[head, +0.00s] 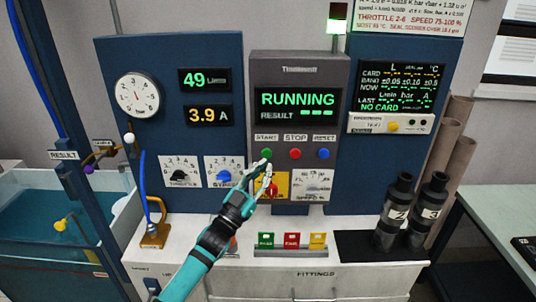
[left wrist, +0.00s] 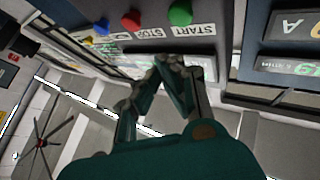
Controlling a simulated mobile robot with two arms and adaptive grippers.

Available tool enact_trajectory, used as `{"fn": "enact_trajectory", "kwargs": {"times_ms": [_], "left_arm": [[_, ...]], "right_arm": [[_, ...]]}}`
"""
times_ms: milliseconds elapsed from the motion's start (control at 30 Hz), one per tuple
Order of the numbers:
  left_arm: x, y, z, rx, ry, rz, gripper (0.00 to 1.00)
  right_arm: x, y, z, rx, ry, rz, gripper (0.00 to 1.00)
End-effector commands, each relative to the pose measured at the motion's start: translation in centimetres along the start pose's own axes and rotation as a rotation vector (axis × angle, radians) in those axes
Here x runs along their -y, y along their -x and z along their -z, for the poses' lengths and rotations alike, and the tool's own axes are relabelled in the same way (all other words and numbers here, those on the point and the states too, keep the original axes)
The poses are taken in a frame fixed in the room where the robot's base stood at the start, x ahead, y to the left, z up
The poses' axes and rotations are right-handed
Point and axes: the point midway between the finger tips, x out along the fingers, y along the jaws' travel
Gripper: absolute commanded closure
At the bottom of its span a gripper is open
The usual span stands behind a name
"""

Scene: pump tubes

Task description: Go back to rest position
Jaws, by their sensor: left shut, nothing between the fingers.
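My left gripper (head: 268,172) is shut and empty in front of the grey control panel (head: 262,75), just below the green START button (head: 266,153). The red STOP button (head: 295,153) and blue RESET button (head: 323,153) are to its right. The panel's screen (head: 297,100) reads RUNNING. In the left wrist view the closed fingers (left wrist: 168,68) point toward the panel, a little apart in the picture from the green button (left wrist: 180,13). My right gripper is not in view.
Two dark cylinders (head: 392,217) stand on a black mat at the right. A water tank (head: 35,220) is at the left. A blue hose (head: 143,185) rises near a yellow fitting.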

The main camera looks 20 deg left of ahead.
Motion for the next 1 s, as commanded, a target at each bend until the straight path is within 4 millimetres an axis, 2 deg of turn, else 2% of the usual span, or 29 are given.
{"fn": "enact_trajectory", "kwargs": {"times_ms": [167, 267, 367, 400, 467, 533, 600, 700, 800, 1000], "left_arm": [[-0.7, 1.5, -1.5, 0.090, 0.013, 0.025, 1.00], [-1.9, 4.3, -3.9, 0.255, 0.035, 0.066, 1.00], [-3.6, 9.1, -6.5, 0.482, 0.060, 0.108, 1.00], [-4.3, 11.3, -7.3, 0.579, 0.073, 0.121, 1.00], [-5.5, 14.9, -8.3, 0.724, 0.088, 0.133, 1.00], [-6.9, 19.5, -8.8, 0.896, 0.107, 0.140, 1.00], [-8.2, 23.9, -8.8, 1.055, 0.125, 0.139, 1.00], [-9.8, 28.9, -8.0, 1.234, 0.147, 0.128, 1.00], [-10.9, 32.8, -6.9, 1.367, 0.163, 0.113, 1.00], [-12.6, 38.5, -4.4, 1.566, 0.192, 0.081, 1.00]], "right_arm": [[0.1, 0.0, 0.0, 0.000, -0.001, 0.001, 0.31], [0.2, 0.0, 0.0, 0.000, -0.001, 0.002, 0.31], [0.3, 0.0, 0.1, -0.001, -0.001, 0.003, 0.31], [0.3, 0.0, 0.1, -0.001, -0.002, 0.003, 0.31], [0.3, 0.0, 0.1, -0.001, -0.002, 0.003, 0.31], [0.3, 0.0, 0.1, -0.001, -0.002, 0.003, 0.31], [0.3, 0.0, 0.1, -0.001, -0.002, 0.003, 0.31], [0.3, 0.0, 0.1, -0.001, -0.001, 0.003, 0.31], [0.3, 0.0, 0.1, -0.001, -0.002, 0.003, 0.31], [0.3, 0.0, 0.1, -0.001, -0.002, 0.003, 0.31]]}}
